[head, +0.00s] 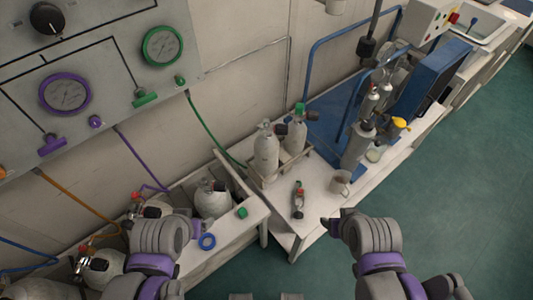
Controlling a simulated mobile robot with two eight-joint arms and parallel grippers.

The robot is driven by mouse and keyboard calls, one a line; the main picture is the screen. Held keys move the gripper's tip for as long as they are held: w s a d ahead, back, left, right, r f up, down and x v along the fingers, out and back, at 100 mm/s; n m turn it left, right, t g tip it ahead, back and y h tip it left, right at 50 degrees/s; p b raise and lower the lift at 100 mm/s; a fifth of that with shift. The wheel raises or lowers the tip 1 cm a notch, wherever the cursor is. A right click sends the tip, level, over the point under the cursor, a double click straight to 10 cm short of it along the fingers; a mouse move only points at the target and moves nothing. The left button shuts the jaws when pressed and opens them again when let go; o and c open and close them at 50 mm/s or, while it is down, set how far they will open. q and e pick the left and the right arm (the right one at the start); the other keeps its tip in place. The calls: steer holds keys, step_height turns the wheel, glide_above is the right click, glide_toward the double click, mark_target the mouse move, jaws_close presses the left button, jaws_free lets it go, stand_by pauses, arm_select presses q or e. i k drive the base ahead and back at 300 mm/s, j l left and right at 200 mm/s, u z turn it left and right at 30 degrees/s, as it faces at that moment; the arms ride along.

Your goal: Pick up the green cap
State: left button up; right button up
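A small green cap (242,212) sits on the pale bench at its right end, beside a blue ring (207,241). My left gripper (191,227) is to the left of the cap and apart from it, just above the ring in the picture. Its fingers are small and mostly hidden by the wrist. My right gripper (328,224) points left, to the right of the cap and apart from it, in front of the white table. Its fingers are too small to tell whether they are open.
Grey cylinders (266,153) stand in a rack at the back. A mug (340,182) and a small regulator-like fitting (298,201) are on the white table (318,205). A panel (100,55) with gauges and hoses is at upper left. Green floor is clear at right.

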mark_target(242, 212)
steer(key=l+u, duration=0.2)
steer(key=l, duration=0.35)
steer(key=l+u, duration=0.2)
steer(key=l, duration=0.35)
steer(key=k+l+u, duration=0.2)
steer(key=l, duration=0.3)
steer(key=l+u, duration=0.2)
steer(key=l, duration=0.35)
